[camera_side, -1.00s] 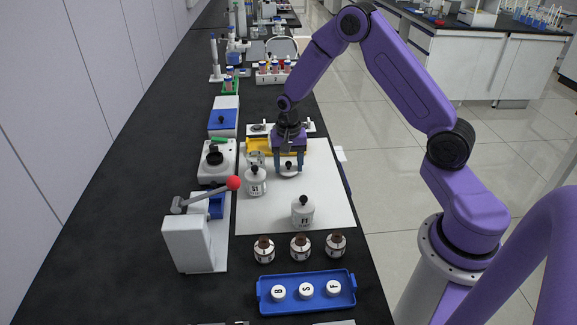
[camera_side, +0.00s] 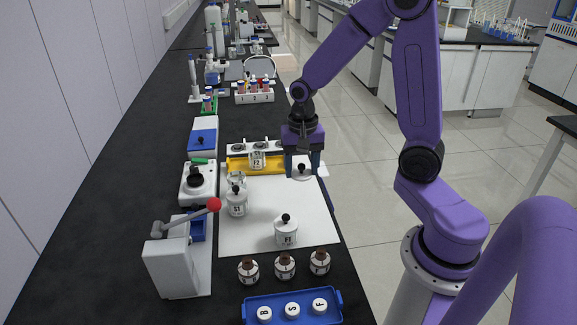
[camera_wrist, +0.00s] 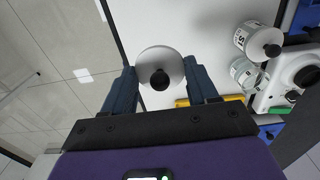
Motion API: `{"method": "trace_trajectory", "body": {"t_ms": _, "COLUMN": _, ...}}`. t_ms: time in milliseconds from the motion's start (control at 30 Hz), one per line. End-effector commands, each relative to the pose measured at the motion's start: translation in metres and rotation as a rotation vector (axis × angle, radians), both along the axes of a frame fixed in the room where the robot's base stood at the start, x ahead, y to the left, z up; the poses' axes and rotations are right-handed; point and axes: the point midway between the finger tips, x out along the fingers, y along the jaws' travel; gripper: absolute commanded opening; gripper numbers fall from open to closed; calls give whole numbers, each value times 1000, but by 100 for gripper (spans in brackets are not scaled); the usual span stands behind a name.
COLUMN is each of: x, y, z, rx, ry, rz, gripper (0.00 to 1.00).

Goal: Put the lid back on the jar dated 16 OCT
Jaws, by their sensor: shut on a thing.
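My gripper (camera_wrist: 160,82) is shut on a round pale lid (camera_wrist: 150,60) with a black knob. The lid (camera_side: 302,174) hangs level near the right edge of the white mat in the side view. A jar with a black-knobbed lid (camera_side: 237,204) stands at the mat's left; just behind it is a glass jar (camera_side: 235,182) with no knob visible, apparently open. In the wrist view these are the lidded jar (camera_wrist: 250,37) and the glass jar (camera_wrist: 243,73). Another lidded jar (camera_side: 286,236) stands at the mat's front. I cannot read the dates.
A yellow holder (camera_side: 236,164) with a labelled piece lies behind the mat (camera_side: 262,190). A lever press with a red ball (camera_side: 214,205) reaches toward the left jars. Brown bottles (camera_side: 285,267) and a blue tray (camera_side: 337,299) stand in front. Mid-mat is clear.

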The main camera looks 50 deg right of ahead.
Motion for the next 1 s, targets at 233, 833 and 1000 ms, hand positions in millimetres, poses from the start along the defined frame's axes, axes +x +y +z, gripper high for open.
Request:
{"method": "trace_trajectory", "body": {"t_ms": 233, "x": -17, "y": 3, "z": 8, "rx": 0, "ry": 0, "rz": -1, "gripper": 30}}
{"method": "trace_trajectory", "body": {"t_ms": 833, "x": 103, "y": -18, "z": 21, "rx": -1, "ry": 3, "rz": -155, "gripper": 30}}
{"method": "trace_trajectory", "body": {"t_ms": 1000, "x": 143, "y": -33, "z": 21, "rx": -2, "ry": 4, "rz": -213, "gripper": 30}}
